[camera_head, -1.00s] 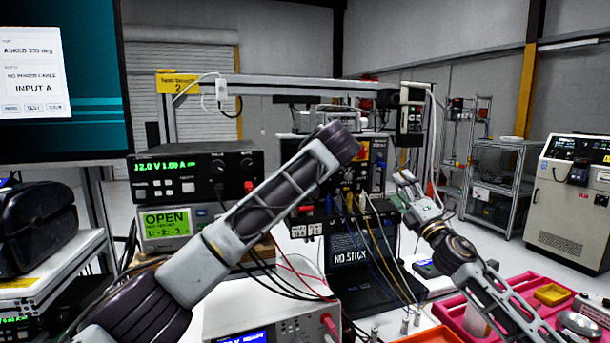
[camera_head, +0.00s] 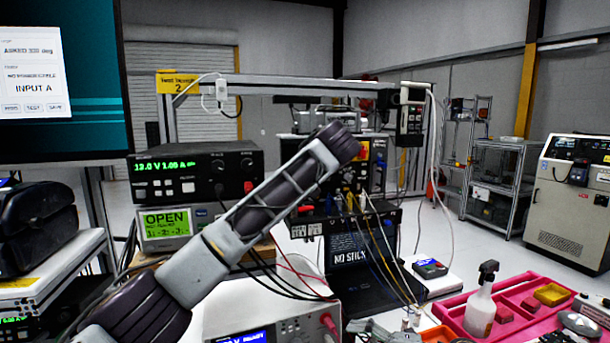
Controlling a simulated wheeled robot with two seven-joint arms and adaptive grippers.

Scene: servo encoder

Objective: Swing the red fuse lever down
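A small red part (camera_head: 305,209) shows on the front of a black unit below my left arm, above white labels. It may be the fuse lever, but it is too small to tell its position. My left arm crosses from the lower left to the middle and covers part of the equipment behind it. No fingers of my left gripper show. My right arm and gripper are not clearly in view; a grey ribbed shape at the bottom edge is too cut off to identify.
A power supply (camera_head: 195,172) stands left, on a meter reading OPEN (camera_head: 166,222). A laptop (camera_head: 350,250) and hanging cables fill the middle. A red knob on yellow (camera_head: 363,151) is behind. A spray bottle (camera_head: 481,304) stands in a pink tray (camera_head: 518,287) at right.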

